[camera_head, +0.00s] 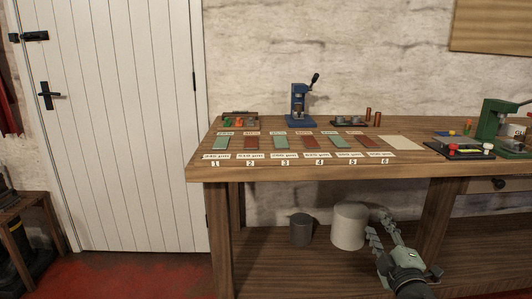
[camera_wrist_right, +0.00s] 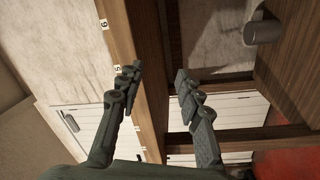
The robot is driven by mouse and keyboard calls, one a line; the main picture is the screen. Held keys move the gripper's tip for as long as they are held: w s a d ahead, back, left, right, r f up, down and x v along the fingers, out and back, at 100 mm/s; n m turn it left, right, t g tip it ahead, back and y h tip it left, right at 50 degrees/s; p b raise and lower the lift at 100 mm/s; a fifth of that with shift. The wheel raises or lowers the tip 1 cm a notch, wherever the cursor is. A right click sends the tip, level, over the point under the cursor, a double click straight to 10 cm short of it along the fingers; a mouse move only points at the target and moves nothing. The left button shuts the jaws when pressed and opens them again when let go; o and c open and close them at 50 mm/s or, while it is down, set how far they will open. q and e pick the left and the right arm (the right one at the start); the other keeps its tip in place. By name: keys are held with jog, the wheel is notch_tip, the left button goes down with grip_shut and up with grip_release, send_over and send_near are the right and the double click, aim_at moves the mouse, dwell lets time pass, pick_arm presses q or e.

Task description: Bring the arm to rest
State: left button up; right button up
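My right gripper (camera_head: 377,226) is in front of the workbench (camera_head: 310,169), below the level of its top, with its fingers pointing up toward the bench. In the right wrist view my right gripper (camera_wrist_right: 158,82) has its two fingers spread apart with nothing between them. The bench's front edge (camera_wrist_right: 150,80) shows behind the gap between the fingers. Whether the fingers touch the bench cannot be told. My left gripper is in neither view.
On the bench stand a blue press (camera_head: 300,108), a green machine (camera_head: 492,122), red and green plates and a white sheet (camera_head: 400,143). A white cylinder (camera_head: 348,228) and a grey one (camera_head: 301,229) stand on the lower shelf. The red floor (camera_head: 150,275) at left is clear.

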jog(key=s+d+f+m+g+h, duration=0.2)
jog(key=s+f+m+g, duration=0.3)
jog(key=f, duration=0.6)
jog(key=s+d+f+m+g+h, duration=0.2)
jog(key=s+f+m+g, duration=0.1)
jog(key=s+f, duration=0.65)
jog(key=s+a+f+m+g+y, duration=0.1)
jog(key=s+f+g, duration=0.3)
jog(key=s+f, duration=0.4)
jog(key=s+a+f+m+g+y, duration=0.1)
jog(key=s+a+f+m+g, duration=0.2)
jog(key=s+f, duration=0.5)
jog(key=s, duration=0.4)
jog(key=shift+s+a+f+g+y, duration=0.3)
jog(key=shift+s+a+g+y, duration=0.1)
